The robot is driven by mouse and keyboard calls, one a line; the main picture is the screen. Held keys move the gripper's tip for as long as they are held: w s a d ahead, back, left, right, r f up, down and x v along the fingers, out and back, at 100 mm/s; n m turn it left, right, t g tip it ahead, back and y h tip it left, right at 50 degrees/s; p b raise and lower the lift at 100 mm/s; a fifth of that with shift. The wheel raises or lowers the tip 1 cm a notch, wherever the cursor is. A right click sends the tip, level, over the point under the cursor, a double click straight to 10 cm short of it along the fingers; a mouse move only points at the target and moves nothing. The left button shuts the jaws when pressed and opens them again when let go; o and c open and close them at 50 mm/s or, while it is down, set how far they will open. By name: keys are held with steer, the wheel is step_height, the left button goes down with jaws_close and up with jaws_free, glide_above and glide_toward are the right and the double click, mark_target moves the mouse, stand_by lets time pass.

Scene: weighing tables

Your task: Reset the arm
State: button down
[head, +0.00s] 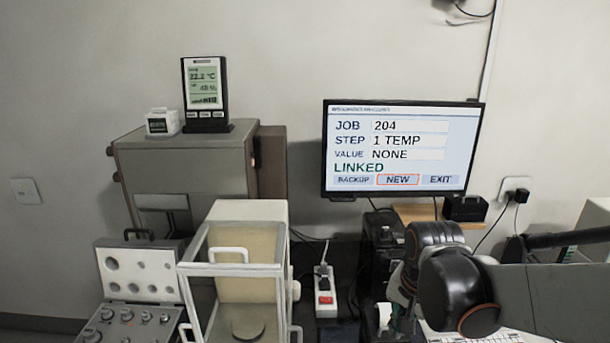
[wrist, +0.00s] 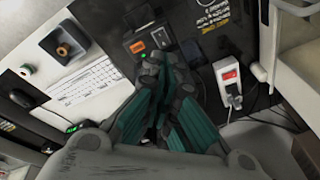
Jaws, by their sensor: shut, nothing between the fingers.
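My arm (head: 455,285) reaches in from the right in the head view, in front of the monitor's lower right side. My gripper (wrist: 165,95) shows in the wrist view with its dark green fingers together and nothing between them. It hangs above the table, over the area between the keyboard (wrist: 82,85) and the power strip (wrist: 229,80). In the head view the gripper is mostly hidden behind the arm's black joints.
The monitor (head: 398,150) reads JOB 204, STEP 1 TEMP, VALUE NONE, LINKED. A glass-walled balance (head: 235,270) and an open weight case (head: 140,270) stand at left. A climate display (head: 206,95) stands on a grey cabinet (head: 195,155). The power strip (head: 325,290) lies near the arm.

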steer(key=s+r+n+t, duration=0.4)
steer(key=s+r+n, duration=0.4)
steer(key=s, duration=0.3)
steer(key=shift+t, duration=0.4)
